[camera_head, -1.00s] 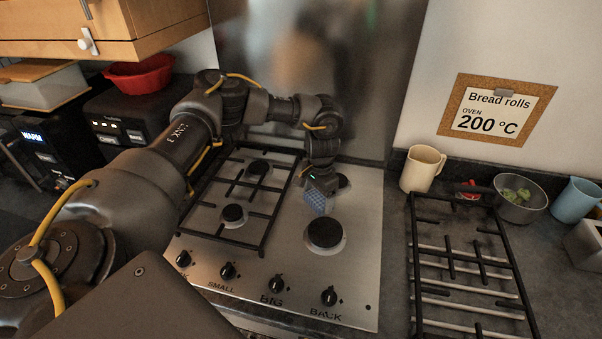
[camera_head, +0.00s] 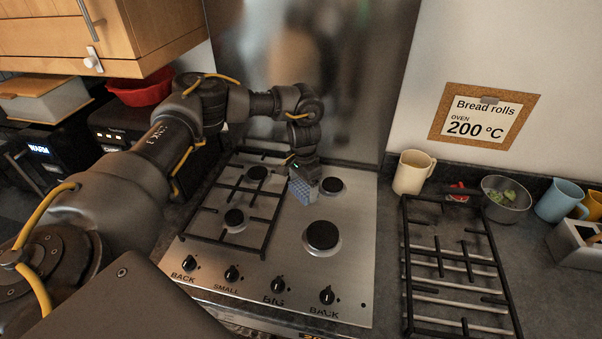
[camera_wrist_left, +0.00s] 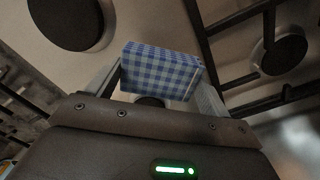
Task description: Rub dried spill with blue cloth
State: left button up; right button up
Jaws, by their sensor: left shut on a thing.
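My left gripper (camera_head: 304,186) is shut on the blue checked cloth (camera_head: 303,194), a folded block with white squares. It hangs over the steel hob (camera_head: 285,240), between the left grate and the right burners. In the left wrist view the cloth (camera_wrist_left: 160,72) sits between the two fingers (camera_wrist_left: 155,85). I cannot tell whether the cloth touches the hob. No dried spill can be made out; the cloth and gripper may hide it. My right gripper is not in view.
A black grate (camera_head: 232,205) covers the hob's left burners. Burner caps (camera_head: 322,235) stand bare on the right. A removed grate (camera_head: 455,262) lies on the counter right of the hob, near a cream mug (camera_head: 412,172) and a metal bowl (camera_head: 507,200). Knobs (camera_head: 278,285) line the front.

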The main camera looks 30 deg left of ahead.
pick_arm(q)
jog(key=shift+r+p, duration=0.85)
jog(key=shift+r, duration=0.4)
